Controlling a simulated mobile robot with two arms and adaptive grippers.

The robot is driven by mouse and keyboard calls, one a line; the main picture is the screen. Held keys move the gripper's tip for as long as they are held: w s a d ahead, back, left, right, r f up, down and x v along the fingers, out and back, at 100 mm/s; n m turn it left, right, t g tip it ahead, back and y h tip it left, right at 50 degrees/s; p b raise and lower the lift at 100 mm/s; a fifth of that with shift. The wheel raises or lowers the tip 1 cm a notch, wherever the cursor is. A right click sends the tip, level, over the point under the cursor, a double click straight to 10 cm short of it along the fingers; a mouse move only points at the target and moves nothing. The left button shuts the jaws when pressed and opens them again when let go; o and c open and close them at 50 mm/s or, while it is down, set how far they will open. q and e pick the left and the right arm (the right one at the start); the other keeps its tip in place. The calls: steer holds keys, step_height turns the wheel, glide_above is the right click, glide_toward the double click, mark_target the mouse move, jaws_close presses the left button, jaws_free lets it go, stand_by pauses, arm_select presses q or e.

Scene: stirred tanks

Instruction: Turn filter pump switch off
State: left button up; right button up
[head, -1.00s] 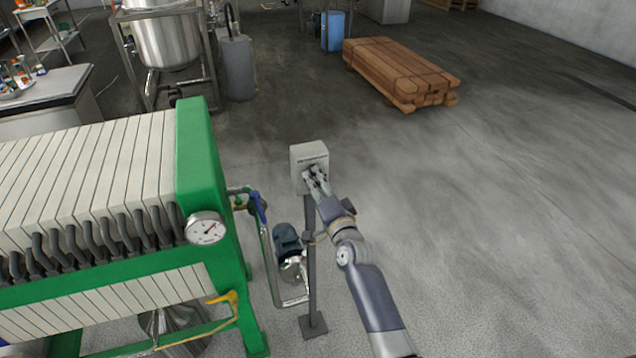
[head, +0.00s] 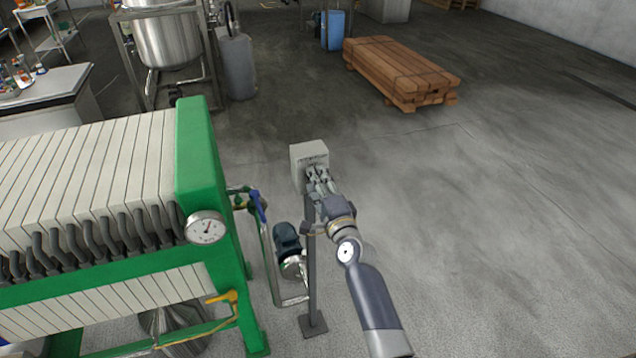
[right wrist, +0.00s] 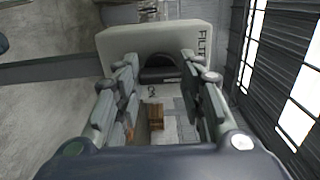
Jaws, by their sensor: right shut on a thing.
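The filter pump switch box (head: 309,152) is a pale grey box on top of a thin dark post in the head view. In the right wrist view the box (right wrist: 118,42) fills the upper middle, with part of a "FILTER" label at its right edge. A dark rounded knob (right wrist: 158,73) sits on its face. My right gripper (head: 316,171) is at the front of the box, with its fingers on either side of the knob and shut on it. The gripper hides the knob in the head view. My left gripper is not in view.
A green-framed filter press (head: 196,150) with a round gauge stands left of the post. A small pump (head: 287,241) and pipes (head: 268,262) are low beside the post. A wood stack (head: 400,72) lies farther back. The floor to the right is clear.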

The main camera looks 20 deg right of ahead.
steer(key=o, duration=1)
steer(key=shift+o, duration=0.2)
steer(key=s, duration=1.2)
steer(key=shift+d, duration=0.2)
